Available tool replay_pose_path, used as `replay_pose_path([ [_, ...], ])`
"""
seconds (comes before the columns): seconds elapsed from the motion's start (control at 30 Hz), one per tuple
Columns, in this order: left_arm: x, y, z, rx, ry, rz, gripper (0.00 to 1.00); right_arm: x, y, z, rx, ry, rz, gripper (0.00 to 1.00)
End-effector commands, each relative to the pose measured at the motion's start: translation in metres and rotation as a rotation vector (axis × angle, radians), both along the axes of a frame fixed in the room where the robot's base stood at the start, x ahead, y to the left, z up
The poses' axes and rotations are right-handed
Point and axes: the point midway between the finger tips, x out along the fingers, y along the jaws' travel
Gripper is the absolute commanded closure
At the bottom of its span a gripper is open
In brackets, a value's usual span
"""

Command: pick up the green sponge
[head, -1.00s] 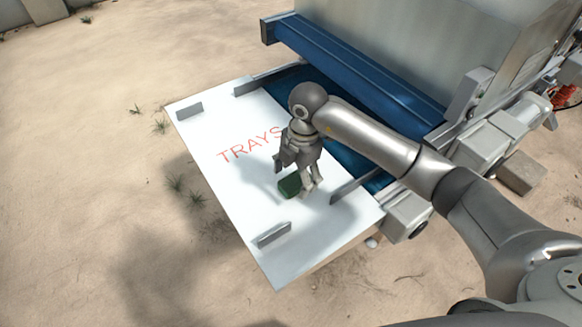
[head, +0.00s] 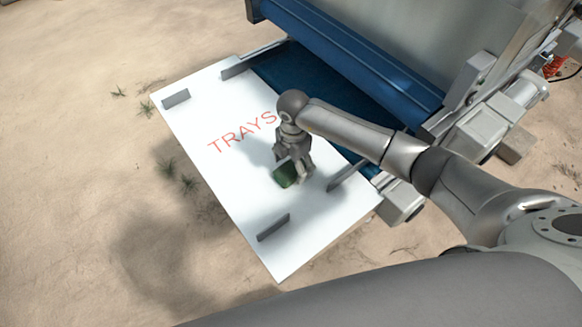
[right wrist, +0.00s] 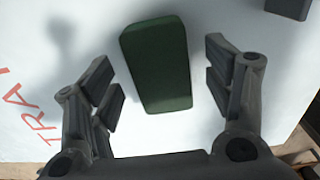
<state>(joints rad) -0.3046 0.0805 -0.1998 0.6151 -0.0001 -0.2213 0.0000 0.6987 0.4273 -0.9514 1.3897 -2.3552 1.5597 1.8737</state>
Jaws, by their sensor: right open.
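The green sponge (head: 285,175) lies on the white board marked TRAYS (head: 200,105). My right gripper (head: 293,170) is just above it in the head view and hides part of it. In the right wrist view the sponge (right wrist: 157,63) shows as a dark green block between the two spread fingers of the right gripper (right wrist: 163,85). A gap shows on each side between finger and sponge, so the gripper is open and empty. My left gripper is not in view.
Small grey upright brackets stand on the board, one near its front edge (head: 273,227) and one at the far left (head: 176,99). The blue and grey machine (head: 345,60) rises behind the board. Sandy ground lies around it.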

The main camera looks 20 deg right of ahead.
Motion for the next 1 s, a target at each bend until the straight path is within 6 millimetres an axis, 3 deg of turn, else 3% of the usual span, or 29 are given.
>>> replay_pose_path([
  [0.13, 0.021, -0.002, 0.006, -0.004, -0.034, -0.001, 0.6, 0.0, 0.001, -0.015, 0.001, 0.001, -0.001, 0.26],
  [0.4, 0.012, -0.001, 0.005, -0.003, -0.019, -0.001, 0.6, 0.0, 0.0, -0.019, 0.0, -0.001, 0.001, 0.26],
  [0.67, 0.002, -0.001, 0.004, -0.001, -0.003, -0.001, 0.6, 0.0, 0.0, -0.018, 0.001, -0.001, 0.0, 0.59],
  [1.0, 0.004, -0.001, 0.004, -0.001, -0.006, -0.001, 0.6, 0.001, 0.0, -0.018, 0.001, -0.002, 0.0, 0.59],
])
